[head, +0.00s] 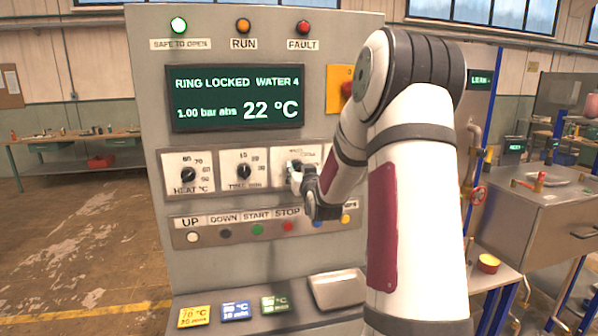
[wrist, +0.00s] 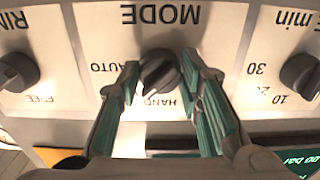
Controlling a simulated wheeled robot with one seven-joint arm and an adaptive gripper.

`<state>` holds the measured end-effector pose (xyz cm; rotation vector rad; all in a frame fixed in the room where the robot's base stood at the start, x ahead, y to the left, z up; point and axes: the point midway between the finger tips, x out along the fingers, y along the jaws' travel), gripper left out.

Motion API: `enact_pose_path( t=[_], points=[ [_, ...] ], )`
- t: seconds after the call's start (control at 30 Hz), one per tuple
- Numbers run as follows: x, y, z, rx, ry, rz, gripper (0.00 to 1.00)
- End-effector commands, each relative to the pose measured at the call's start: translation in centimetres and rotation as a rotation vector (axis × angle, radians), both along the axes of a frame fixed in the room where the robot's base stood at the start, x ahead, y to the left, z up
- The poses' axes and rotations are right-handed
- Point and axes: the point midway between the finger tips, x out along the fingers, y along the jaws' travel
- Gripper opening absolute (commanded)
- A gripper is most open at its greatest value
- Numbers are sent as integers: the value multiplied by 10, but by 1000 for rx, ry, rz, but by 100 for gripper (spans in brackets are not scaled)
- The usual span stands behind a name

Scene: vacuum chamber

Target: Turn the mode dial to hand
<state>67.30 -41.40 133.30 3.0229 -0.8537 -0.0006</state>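The mode dial (wrist: 160,72) is a dark round knob on a pale panel, upside down in the wrist view, under the word MODE. Its light pointer mark slants to the lower left, between the AUTO label (wrist: 108,68) and the HAND label (wrist: 156,102), nearer HAND. In the head view my gripper (head: 297,174) is at the third dial plate, and my arm hides much of that plate.
The grey console has a green display (head: 237,98) reading RING LOCKED and 22 °C. The heat dial (head: 187,174) and time dial (head: 243,171) are to the left of my gripper. A button row (head: 225,233) runs below. A red button (head: 347,89) sits on a yellow plate above.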

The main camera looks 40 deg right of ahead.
Motion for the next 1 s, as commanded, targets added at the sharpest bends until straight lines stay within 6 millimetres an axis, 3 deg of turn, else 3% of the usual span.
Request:
enact_pose_path(
  t=[0.47, 1.0],
  points=[
    [2, 1, 0, -64, 37, 3, 5],
    [3, 1, 0, -427, 258, 2, 5]
  ],
)
